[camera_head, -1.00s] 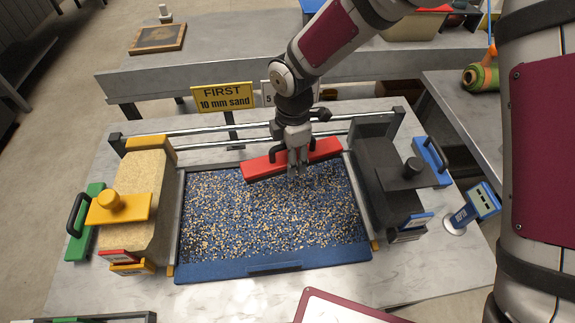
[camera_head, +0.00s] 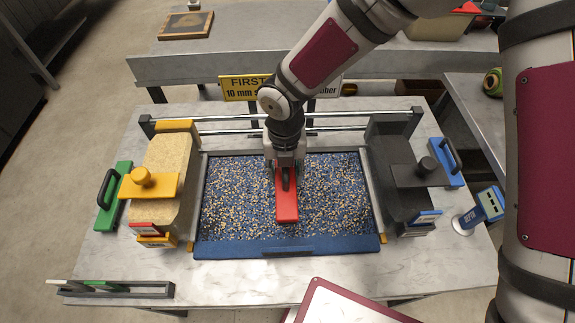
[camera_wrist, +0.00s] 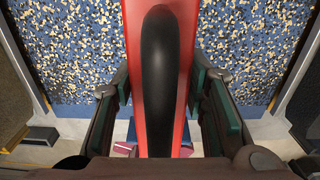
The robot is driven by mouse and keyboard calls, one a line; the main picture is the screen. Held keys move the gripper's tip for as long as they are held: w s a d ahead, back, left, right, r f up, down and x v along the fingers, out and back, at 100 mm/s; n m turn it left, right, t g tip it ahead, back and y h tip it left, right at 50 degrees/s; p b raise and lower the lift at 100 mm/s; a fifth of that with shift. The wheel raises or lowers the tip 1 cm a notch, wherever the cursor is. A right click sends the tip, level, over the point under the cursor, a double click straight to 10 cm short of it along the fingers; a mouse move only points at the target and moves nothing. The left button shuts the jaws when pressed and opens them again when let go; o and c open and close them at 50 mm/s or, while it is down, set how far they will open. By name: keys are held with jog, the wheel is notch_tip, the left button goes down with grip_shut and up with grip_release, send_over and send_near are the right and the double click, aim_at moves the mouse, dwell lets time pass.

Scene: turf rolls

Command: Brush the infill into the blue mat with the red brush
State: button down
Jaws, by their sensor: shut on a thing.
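The red brush (camera_head: 287,204) is on the blue mat, its long side running from back to front. My gripper (camera_head: 286,170) is shut on the brush's black handle, above the middle of the mat. In the wrist view the red brush (camera_wrist: 186,85) and its black handle (camera_wrist: 160,70) lie between the two fingers of my gripper (camera_wrist: 160,105). The blue mat (camera_head: 240,250) is covered with tan and black infill (camera_head: 240,210) on both sides of the brush. The brush's bristles are hidden beneath it.
A tan sand hopper (camera_head: 163,168) with a yellow knob stands left of the mat, a black hopper (camera_head: 400,175) right. Rails (camera_head: 225,125) cross behind. A blue gauge (camera_head: 482,208) stands right. A narrow tray (camera_head: 115,290) lies front left. A yellow sign (camera_head: 240,88) stands behind.

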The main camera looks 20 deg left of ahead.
jog(key=shift+f+b, duration=1.25)
jog(key=shift+f, duration=1.65)
jog(key=b, duration=0.4)
send_over(227, 197)
jog(key=shift+f+b, duration=1.45)
jog(key=shift+f, duration=0.05)
dwell(0.8)
jog(key=shift+d, duration=0.1)
jog(key=shift+w+d, duration=0.45)
jog(key=shift+d, duration=0.45)
jog(key=shift+w+d, duration=0.5)
jog(key=shift+d, duration=0.4)
jog(key=shift+w+d, duration=0.45)
jog(key=shift+d, duration=0.45)
